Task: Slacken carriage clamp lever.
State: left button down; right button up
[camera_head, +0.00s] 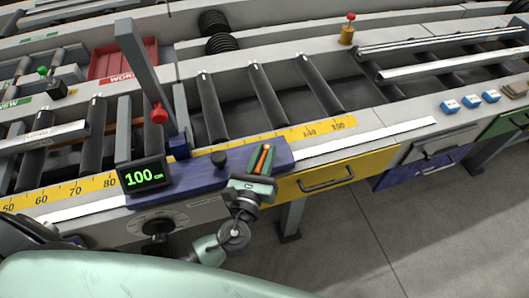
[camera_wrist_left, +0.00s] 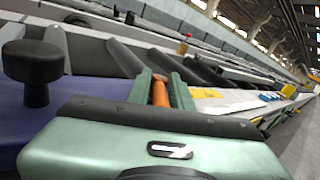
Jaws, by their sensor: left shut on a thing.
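The carriage clamp lever (camera_head: 263,160) is a slim orange bar at the right end of the blue carriage (camera_head: 205,173). It also shows orange in the left wrist view (camera_wrist_left: 160,94). My left gripper (camera_head: 266,151) has its green fingers on both sides of the lever and is shut on it. In the left wrist view the fingertips (camera_wrist_left: 161,76) flank the lever; its base is hidden behind the gripper body. The carriage display (camera_head: 144,177) reads 100 cm. My right gripper is not in view.
A black knob (camera_head: 218,159) stands on the carriage, left of the lever. A grey stop arm (camera_head: 139,68) with a red knob (camera_head: 159,113) rises over the rollers. A yellow scale (camera_head: 318,130) runs along the table edge. A yellow drawer (camera_head: 340,172) is below.

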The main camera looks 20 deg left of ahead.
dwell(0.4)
pick_arm(q)
jog(key=shift+d+n+y, duration=0.25)
jog(key=shift+n+y, duration=0.55)
jog(key=shift+y, duration=0.3)
jog(key=n+y, duration=0.1)
jog(key=n+g+y, duration=0.1)
jog(key=y, duration=0.1)
jog(key=n+y, duration=0.1)
jog(key=y, duration=0.1)
jog(key=shift+w+d+g+b, duration=0.1)
jog(key=shift+d+g+b, duration=0.2)
jog(key=shift+g+b, duration=0.1)
jog(key=c, duration=1.4)
grip_release()
jog(key=b+v, duration=0.1)
jog(key=v, duration=0.6)
jog(key=shift+s+d, duration=0.15)
jog(key=shift+s, duration=0.25)
jog(key=shift+f, duration=0.1)
